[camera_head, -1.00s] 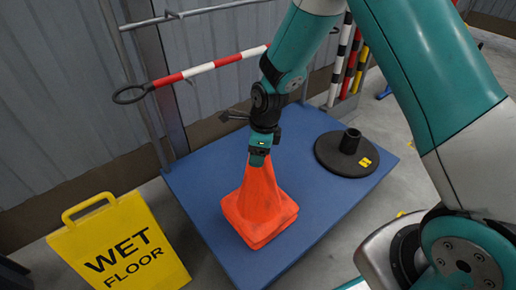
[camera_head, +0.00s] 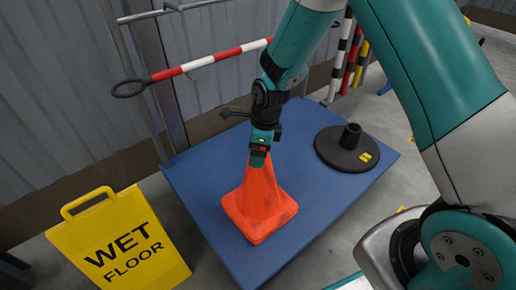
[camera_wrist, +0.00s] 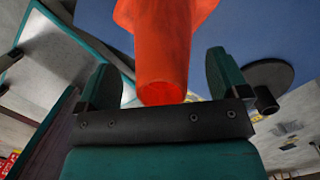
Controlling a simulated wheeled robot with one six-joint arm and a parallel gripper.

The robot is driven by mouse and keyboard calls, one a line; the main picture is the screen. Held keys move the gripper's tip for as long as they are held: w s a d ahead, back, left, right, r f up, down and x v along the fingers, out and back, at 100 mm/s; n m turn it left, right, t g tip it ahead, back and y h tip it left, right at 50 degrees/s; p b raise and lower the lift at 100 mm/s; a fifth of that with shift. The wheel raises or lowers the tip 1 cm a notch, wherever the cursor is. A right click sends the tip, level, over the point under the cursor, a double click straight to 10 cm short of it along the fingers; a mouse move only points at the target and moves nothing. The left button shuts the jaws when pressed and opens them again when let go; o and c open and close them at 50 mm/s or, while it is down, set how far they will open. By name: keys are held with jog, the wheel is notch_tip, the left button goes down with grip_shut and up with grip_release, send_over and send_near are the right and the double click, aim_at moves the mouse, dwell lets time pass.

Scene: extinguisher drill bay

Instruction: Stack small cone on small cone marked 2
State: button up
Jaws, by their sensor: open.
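An orange cone (camera_head: 260,205) stands upright on the blue platform (camera_head: 200,190). Its square base looks like one thick layer, so a second cone nested beneath it cannot be clearly told apart. No number 2 mark shows on the orange. My gripper (camera_head: 259,158) is at the cone's top, pointing down. In the wrist view the cone's narrow tip (camera_wrist: 163,75) lies between my two spread fingers, with a gap on either side. My gripper (camera_wrist: 163,82) is open around the tip and not clamped on it.
A round black base with a short tube (camera_head: 345,150) and a yellow mark stands right of the cone. A yellow wet floor sign (camera_head: 120,240) is at left. A red-white bar (camera_head: 200,64) runs behind my gripper. The platform's front left is clear.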

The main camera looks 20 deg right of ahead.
notch_tip(320, 180, up, 16)
jog(key=s+d+p, duration=0.1)
jog(key=d+p, duration=0.1)
jog(key=p, duration=0.4)
jog(key=s+a+r+n+y, duration=0.1)
jog(key=s+a+r+n, duration=0.1)
jog(key=s+r+n, duration=0.5)
jog(key=s+a+r+n+y, duration=0.1)
jog(key=s+a+r+n, duration=0.15)
jog(key=s+n, duration=0.85)
jog(key=s+a+r+n+y, duration=0.15)
jog(key=s+r+n, duration=0.35)
jog(key=n, duration=0.7)
notch_tip(320, 180, up, 29)
jog(key=p, duration=2.8)
jog(key=shift+s+r+g+h+p, duration=0.15)
jog(key=shift+s+g+h+p, duration=0.2)
jog(key=shift+s+g+h, duration=0.1)
